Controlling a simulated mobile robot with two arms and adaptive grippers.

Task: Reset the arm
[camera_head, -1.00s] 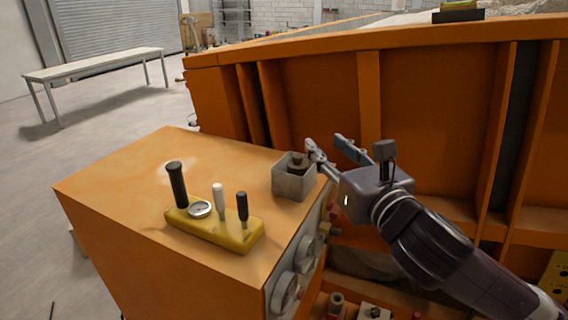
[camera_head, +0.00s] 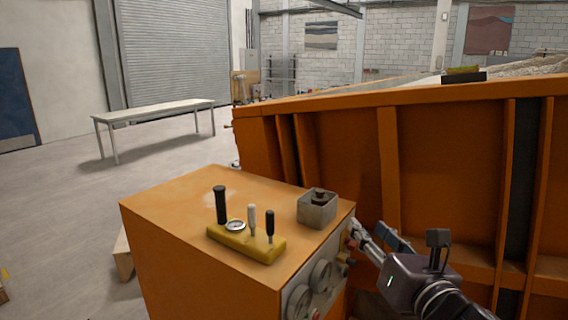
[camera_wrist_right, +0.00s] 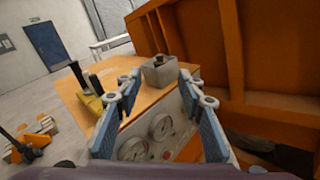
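My right gripper (camera_head: 372,232) is in the lower right of the head view, beside the right edge of the orange cabinet (camera_head: 165,205). In the right wrist view the gripper (camera_wrist_right: 165,88) has its two blue-padded fingers spread wide with nothing held between them. The cabinet's gauge panel (camera_wrist_right: 150,135) shows between and below the fingers. A grey open box (camera_head: 317,209) on the cabinet top lies just left of the gripper, apart from it in the head view. My left gripper is in neither view.
A yellow lever block (camera_head: 240,243) with upright levers and a gauge stands on the cabinet. The orange sandbed wall (camera_head: 445,150) rises behind my right arm. A white bench (camera_head: 160,110) stands far left on open floor. A pallet jack (camera_wrist_right: 25,148) shows in the wrist view.

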